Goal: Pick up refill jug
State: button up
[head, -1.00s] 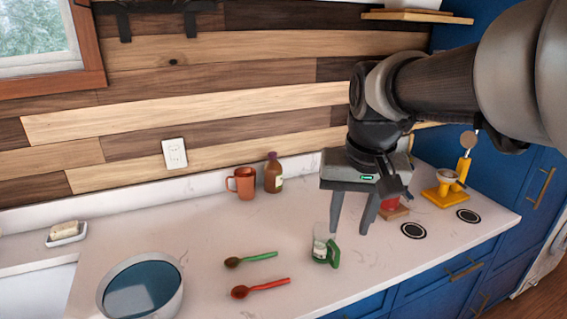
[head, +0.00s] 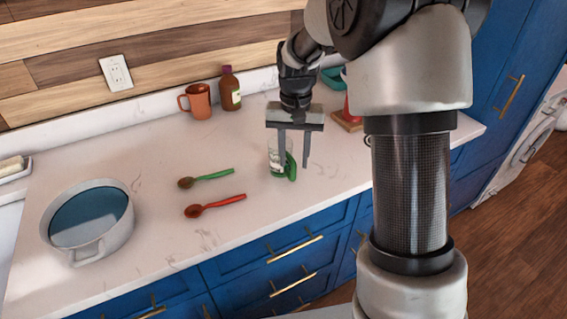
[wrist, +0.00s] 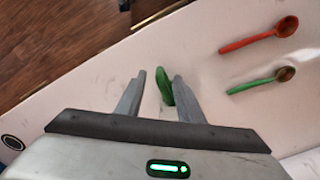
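The refill jug (head: 273,158) is a small clear vessel with a green handle, upright on the pale counter near its front edge. My gripper (head: 294,164) is open, fingers pointing down, just at the jug. In the head view one finger overlaps the jug and the other is right of its green handle. In the wrist view the green handle (wrist: 164,86) shows between the two spread fingers (wrist: 159,76). The clear body is hard to make out there. I see no grip on the jug.
A green spoon (head: 207,178) and a red spoon (head: 215,206) lie left of the jug. A pot (head: 88,248) stands further left. An orange mug (head: 197,101) and a brown bottle (head: 230,90) stand behind. The counter between them is clear.

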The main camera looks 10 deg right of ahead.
aim_at(293, 179)
notch_tip(293, 179, down, 8)
jog(key=shift+r, duration=0.15)
dwell(0.3)
grip_shut()
